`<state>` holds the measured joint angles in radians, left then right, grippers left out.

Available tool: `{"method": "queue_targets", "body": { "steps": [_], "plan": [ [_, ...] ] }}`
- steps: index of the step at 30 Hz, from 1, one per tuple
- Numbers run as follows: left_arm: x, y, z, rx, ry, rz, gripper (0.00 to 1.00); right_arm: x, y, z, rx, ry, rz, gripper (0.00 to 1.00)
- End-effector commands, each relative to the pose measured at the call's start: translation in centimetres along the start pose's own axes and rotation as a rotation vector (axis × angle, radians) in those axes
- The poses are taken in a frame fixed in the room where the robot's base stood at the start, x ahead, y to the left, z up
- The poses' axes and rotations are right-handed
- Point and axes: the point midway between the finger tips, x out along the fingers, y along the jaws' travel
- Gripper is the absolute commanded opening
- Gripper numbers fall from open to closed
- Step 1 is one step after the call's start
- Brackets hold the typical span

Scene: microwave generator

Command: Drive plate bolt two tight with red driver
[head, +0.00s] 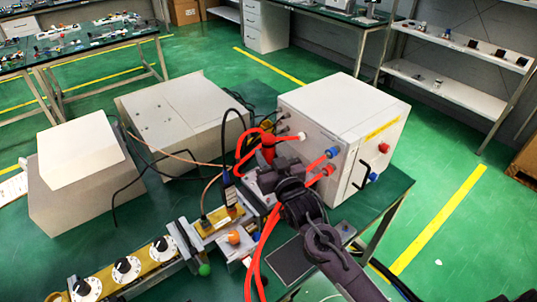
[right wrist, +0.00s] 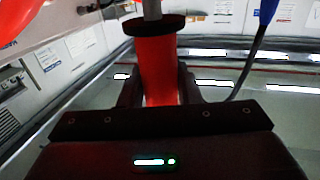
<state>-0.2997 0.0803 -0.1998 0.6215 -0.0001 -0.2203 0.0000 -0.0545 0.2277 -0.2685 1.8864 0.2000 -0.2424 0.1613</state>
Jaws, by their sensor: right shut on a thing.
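My right gripper (head: 268,178) is shut on the red driver (head: 268,154), beside the front left of the large white box. In the right wrist view the driver's red handle (right wrist: 160,75) stands between the jaws, with a black collar and a grey shaft beyond it. A brass-coloured plate (head: 212,222) on the waveguide assembly lies left of and below the gripper. I cannot make out single bolts or which is bolt two. The driver's tip is not clear in the head view. My left gripper is not in view.
The white box (head: 340,125) with red and blue connectors stands close behind the gripper. Red hoses (head: 255,255) and black cables run around it. A row of dials (head: 126,268) lies at the lower left. Two more pale boxes (head: 185,120) stand at the back left.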

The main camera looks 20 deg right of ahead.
Motion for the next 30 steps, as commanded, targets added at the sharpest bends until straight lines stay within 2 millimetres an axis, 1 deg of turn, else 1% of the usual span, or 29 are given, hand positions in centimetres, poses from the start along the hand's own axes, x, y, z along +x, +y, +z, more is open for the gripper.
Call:
{"method": "queue_targets", "body": {
  "steps": [3,18,30],
  "plan": [
    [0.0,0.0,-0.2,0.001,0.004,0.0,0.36,0.0,0.0,0.1,0.0,0.004,0.0,0.03],
    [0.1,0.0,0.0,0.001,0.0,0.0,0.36,-0.1,0.0,0.2,0.001,0.004,0.0,0.03],
    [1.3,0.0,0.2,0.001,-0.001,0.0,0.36,0.0,0.0,2.0,0.0,0.003,0.0,0.03]
  ]
}}
